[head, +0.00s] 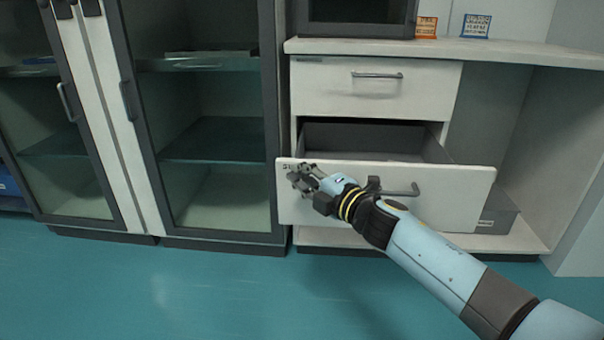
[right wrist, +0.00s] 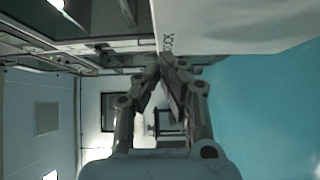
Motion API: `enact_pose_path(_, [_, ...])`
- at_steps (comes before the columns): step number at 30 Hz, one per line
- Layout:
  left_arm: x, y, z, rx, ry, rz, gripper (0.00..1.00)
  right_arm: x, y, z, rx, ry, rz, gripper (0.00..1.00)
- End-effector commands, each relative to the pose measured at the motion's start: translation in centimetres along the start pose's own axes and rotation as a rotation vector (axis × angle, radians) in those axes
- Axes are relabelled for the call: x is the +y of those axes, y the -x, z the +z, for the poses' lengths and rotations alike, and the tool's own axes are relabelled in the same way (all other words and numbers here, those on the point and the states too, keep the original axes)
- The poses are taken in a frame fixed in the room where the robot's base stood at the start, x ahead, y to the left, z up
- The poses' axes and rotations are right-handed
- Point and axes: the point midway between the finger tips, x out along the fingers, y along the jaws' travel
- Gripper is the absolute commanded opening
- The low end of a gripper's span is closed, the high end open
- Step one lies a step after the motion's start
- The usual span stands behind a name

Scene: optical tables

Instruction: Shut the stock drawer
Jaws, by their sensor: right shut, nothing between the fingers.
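The stock drawer (head: 449,185) is the lower drawer of the white cabinet. It stands pulled out, and its grey inside shows behind the white front. Its bar handle is partly hidden by my right arm. My right gripper (head: 297,176) is shut and empty at the left part of the drawer front, over the printed label; I cannot tell whether it touches. In the right wrist view the shut fingertips (right wrist: 167,62) are close to the white drawer front (right wrist: 225,25) and its lettering. My left gripper is not in view.
A shut upper drawer (head: 330,90) is above, under a white worktop (head: 500,51) with small orange and blue signs. Glass-door cabinets (head: 205,130) stand at the left. A grey bin (head: 498,212) sits at the right behind the drawer front. The teal floor in front is clear.

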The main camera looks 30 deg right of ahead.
Motion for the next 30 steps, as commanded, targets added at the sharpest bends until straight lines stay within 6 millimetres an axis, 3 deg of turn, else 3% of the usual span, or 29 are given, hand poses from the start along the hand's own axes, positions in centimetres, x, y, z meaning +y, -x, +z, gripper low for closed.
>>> enact_pose_path(20, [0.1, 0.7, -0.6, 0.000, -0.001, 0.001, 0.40, 0.0, -1.1, 1.2, 0.000, 0.000, 0.000, 0.00])
enact_pose_path(23, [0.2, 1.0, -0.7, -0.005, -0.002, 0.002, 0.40, 0.0, -1.9, 1.9, 0.000, 0.001, 0.001, 0.00])
enact_pose_path(30, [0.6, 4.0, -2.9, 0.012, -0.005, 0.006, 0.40, -0.1, -5.4, 5.4, -0.002, 0.002, 0.001, 0.00])
